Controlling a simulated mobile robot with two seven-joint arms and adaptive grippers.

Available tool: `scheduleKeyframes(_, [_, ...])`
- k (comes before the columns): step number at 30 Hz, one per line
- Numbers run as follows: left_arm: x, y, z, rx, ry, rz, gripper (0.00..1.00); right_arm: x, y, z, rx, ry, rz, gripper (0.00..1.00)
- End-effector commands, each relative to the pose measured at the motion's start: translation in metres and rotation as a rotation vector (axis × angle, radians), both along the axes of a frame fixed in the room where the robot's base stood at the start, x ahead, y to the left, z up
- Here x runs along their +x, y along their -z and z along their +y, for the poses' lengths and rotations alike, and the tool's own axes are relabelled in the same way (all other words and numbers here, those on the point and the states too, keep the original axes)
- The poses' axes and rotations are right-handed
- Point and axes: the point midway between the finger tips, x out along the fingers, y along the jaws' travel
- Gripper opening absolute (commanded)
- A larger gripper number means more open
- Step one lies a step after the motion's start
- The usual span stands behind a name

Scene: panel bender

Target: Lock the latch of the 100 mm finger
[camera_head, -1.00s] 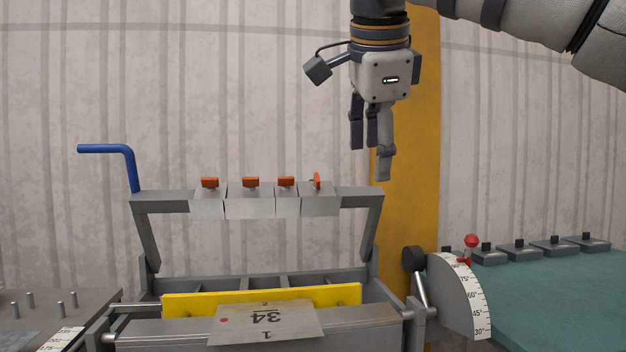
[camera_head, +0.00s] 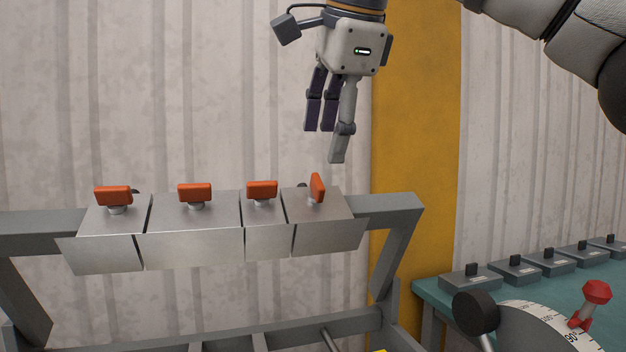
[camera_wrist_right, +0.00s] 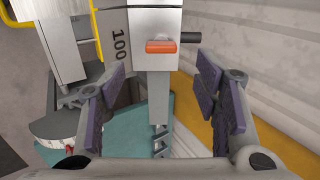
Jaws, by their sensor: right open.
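The 100 mm finger, marked "100" in the wrist view (camera_wrist_right: 125,45), is a metal block clamped on the grey beam (camera_head: 388,207). It appears to be the rightmost finger (camera_head: 330,235) in the head view. Its orange latch (camera_head: 317,188) is turned across the beam, while the other latches lie along it. The latch also shows in the wrist view (camera_wrist_right: 162,47), lying crosswise. My right gripper (camera_head: 329,143) is open and empty just above the latch, apart from it. In the wrist view the latch lies beyond the gap between the fingers (camera_wrist_right: 165,95). My left gripper is not in view.
Other fingers (camera_head: 190,245) with orange latches (camera_head: 195,192) sit close on the left. A teal table (camera_head: 430,290) with several small dark blocks (camera_head: 470,280) stands right. A red knob (camera_head: 596,292) and angle dial (camera_head: 535,320) are low right.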

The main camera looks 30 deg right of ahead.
Motion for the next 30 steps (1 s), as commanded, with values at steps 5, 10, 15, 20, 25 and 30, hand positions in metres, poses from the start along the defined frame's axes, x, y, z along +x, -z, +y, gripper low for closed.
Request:
scheduleKeyframes(5, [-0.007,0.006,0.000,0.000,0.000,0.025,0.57,0.027,0.045,-0.006,0.001,0.000,0.012,0.57])
scheduleKeyframes(10, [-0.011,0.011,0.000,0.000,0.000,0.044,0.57,0.042,0.070,-0.010,0.001,0.001,0.009,0.57])
scheduleKeyframes(15, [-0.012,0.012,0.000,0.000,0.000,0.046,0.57,0.046,0.076,-0.011,0.001,0.000,0.004,0.57])
scheduleKeyframes(20, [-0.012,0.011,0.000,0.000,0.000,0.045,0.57,0.046,0.075,-0.011,0.001,0.001,0.002,0.57])
scheduleKeyframes(25, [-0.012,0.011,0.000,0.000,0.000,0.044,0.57,0.046,0.075,-0.011,0.001,0.001,0.003,0.27])
scheduleKeyframes(30, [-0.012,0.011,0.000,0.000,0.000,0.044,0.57,0.046,0.075,-0.011,0.001,0.001,0.003,0.08])
